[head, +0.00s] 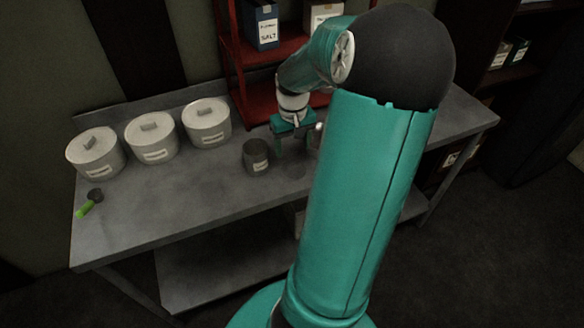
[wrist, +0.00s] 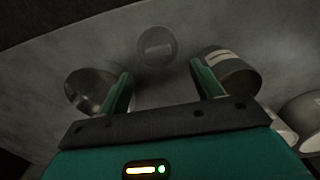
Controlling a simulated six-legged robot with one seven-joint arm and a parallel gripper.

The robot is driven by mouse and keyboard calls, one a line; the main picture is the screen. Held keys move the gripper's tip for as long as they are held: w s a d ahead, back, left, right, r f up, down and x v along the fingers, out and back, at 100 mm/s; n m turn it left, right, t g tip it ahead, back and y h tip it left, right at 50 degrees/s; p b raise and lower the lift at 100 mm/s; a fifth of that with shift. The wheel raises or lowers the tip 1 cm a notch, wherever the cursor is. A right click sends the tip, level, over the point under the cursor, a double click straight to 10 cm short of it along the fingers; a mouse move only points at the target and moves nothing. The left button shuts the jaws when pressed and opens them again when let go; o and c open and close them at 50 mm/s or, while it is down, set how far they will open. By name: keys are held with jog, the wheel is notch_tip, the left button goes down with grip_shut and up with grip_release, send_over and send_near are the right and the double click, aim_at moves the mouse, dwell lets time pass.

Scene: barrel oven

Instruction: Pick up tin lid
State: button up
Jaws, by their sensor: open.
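The tin lid, a flat grey disc with a pale mark (wrist: 157,45), lies on the table in the wrist view, just beyond my fingertips. In the head view it seems to be the faint disc (head: 295,170) below my gripper. My gripper (wrist: 161,72) is open and empty, and its fingers point toward the table. It also shows in the head view (head: 292,148). A dark grey tin with a label (head: 256,157) stands left of my gripper. The tin also shows at the right finger in the wrist view (wrist: 232,72); I cannot tell whether they touch.
A shiny rounded vessel (wrist: 90,90) is close to the left finger in the wrist view. Several white lidded canisters (head: 152,137) line the back left of the metal table (head: 180,205). A green-handled scoop (head: 86,207) lies at left. A red shelf (head: 262,52) stands behind.

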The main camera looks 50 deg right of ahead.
aim_at(294, 165)
jog(key=shift+s+f, duration=0.15)
jog(key=shift+f, duration=0.75)
notch_tip(294, 165, down, 5)
jog(key=shift+f, duration=0.1)
jog(key=c, duration=1)
